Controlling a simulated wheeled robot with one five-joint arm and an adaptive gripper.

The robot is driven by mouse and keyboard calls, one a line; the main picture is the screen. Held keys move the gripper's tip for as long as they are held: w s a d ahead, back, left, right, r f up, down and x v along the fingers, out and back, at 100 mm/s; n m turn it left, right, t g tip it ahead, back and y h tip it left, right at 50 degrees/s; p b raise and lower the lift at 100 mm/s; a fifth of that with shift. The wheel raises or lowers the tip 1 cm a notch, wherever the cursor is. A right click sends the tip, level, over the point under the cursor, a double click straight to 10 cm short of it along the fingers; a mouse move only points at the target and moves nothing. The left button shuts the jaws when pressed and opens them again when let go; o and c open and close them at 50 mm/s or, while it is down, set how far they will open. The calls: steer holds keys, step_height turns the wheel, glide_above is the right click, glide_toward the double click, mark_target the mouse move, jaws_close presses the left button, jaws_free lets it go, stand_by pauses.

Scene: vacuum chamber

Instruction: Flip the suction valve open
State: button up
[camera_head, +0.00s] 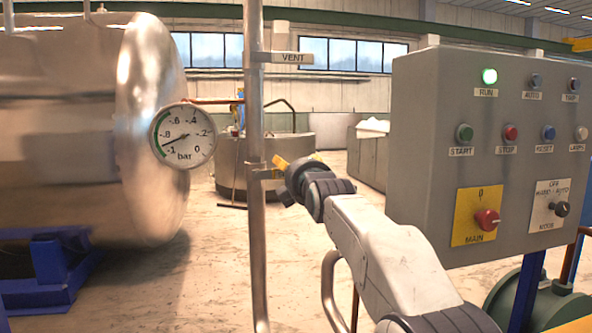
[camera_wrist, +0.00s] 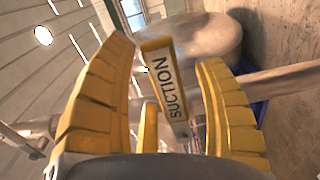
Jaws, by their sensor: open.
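The suction valve's yellow handle (camera_wrist: 157,45), with a plate lettered SUCTION, shows in the wrist view. The fingers are apart, with gaps visible on both sides of the handle near the tips. Whether the lower part of the handle touches a finger is hidden. In the head view, my gripper (camera_head: 284,167) is at the upright pipe (camera_head: 256,215), below the VENT label. There the dark wrist and fingers hide most of the valve.
A round pressure gauge (camera_head: 183,136) is left of the pipe, in front of a large steel tank (camera_head: 70,130). A grey control box (camera_head: 440,110) with buttons and switches stands close on the right of my arm.

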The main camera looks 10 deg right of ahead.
steer(key=shift+c, duration=0.4)
jaws_close()
